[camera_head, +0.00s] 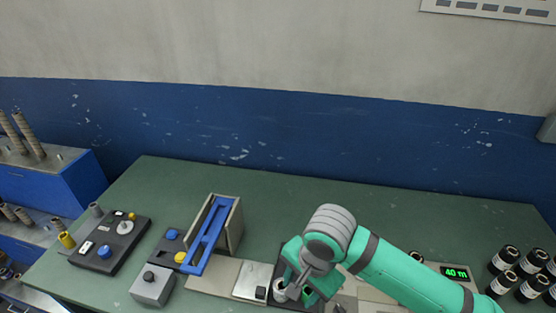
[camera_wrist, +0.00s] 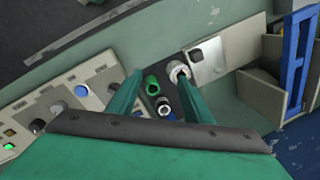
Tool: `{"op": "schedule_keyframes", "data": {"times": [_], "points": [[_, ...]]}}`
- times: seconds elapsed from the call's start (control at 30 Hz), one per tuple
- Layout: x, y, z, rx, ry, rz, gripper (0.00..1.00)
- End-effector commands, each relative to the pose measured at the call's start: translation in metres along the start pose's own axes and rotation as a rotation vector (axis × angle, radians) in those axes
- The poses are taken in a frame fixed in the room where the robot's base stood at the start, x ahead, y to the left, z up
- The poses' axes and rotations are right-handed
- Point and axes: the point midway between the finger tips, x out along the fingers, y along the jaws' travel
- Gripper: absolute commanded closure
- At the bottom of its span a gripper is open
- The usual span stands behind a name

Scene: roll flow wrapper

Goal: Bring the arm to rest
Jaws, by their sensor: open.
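My teal arm (camera_head: 405,274) reaches in from the lower right of the head view, bent over the front of the green bench. My gripper (camera_head: 300,291) points down over a dark panel of the machine there. In the wrist view my gripper (camera_wrist: 160,76) has its two fingers apart, with nothing held between them. Behind the fingers lie a green ring-like part (camera_wrist: 153,84) and a pale round part (camera_wrist: 180,71). The right fingertip overlaps the pale part in the picture; I cannot tell whether they touch. My wrist hides part of the machine in the head view.
A black control box (camera_head: 110,243) and a grey knob box (camera_head: 152,285) sit farther left. Black bottles (camera_head: 504,260) and a green display (camera_head: 456,273) are at right. The bench's back strip (camera_head: 290,195) is clear.

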Motion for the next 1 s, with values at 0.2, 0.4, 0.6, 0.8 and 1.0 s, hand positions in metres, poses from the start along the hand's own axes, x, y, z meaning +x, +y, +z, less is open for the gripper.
{"op": "schedule_keyframes", "data": {"times": [0.2,0.4,0.6,0.8,1.0], "points": [[0.001,-0.051,0.02,-0.084,-0.032,-0.163,0.54],[-0.009,-0.118,0.048,-0.185,-0.063,-0.402,0.54],[-0.036,-0.189,0.08,-0.274,-0.076,-0.707,0.54],[-0.07,-0.238,0.1,-0.309,-0.055,-0.989,0.54],[-0.1,-0.267,0.108,-0.289,0.0,-1.233,0.54]]}}
